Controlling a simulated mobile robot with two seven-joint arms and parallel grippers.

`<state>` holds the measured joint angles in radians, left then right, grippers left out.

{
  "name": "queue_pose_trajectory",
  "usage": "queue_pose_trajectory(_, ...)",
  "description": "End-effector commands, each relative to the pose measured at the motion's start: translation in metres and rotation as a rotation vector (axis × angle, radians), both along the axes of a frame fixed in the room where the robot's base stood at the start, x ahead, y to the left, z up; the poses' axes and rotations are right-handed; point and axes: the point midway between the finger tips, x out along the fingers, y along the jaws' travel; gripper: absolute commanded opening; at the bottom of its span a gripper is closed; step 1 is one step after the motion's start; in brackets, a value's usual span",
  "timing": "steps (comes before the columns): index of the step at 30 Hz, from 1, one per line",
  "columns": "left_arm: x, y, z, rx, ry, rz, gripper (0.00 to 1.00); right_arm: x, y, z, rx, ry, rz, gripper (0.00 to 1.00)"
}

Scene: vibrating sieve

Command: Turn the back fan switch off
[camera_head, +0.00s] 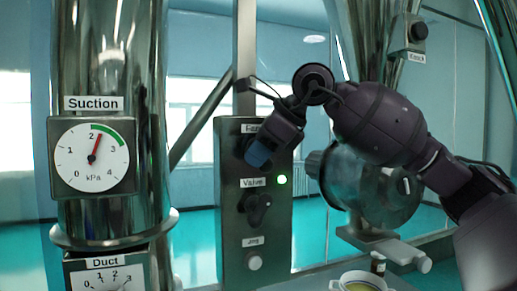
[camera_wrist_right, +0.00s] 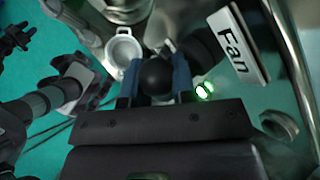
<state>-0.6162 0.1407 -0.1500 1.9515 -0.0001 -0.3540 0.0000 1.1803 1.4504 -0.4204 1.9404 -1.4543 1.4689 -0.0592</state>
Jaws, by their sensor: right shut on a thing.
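My right gripper (camera_head: 258,153) is at the top of the grey control panel (camera_head: 228,220), just below the partly covered "Fan" label. The gripper and its wrist hide the fan switch in the head view. In the right wrist view, my right gripper (camera_wrist_right: 156,78) has its two blue fingers on either side of a dark rounded knob (camera_wrist_right: 157,77), shut on it. The white "Fan" label (camera_wrist_right: 237,45) is to the right of the knob. A lit green lamp (camera_wrist_right: 204,90) shows beside the right finger. My left gripper does not show clearly in either view.
Below on the panel are a black "Valve" knob (camera_head: 257,208), a lit green lamp (camera_head: 282,180) and a pale "Jog" button (camera_head: 254,262). A suction gauge (camera_head: 94,157) is at left. A glassy round housing (camera_head: 370,190) stands right of the panel, with a bowl (camera_head: 360,283) below.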

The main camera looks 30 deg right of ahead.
Motion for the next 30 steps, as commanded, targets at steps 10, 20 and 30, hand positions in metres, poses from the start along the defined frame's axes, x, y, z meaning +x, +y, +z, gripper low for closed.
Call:
queue_pose_trajectory(10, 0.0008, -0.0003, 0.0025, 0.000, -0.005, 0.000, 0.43, 0.0000, 0.0003, -0.0008, -0.014, 0.004, 0.001, 0.01)
queue_pose_trajectory(20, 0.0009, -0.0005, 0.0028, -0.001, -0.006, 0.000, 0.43, 0.0000, 0.0003, -0.0005, -0.013, 0.004, 0.001, 0.50)
queue_pose_trajectory(30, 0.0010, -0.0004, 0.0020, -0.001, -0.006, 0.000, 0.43, -0.0030, -0.0014, 0.0040, -0.012, 0.001, 0.000, 0.50)
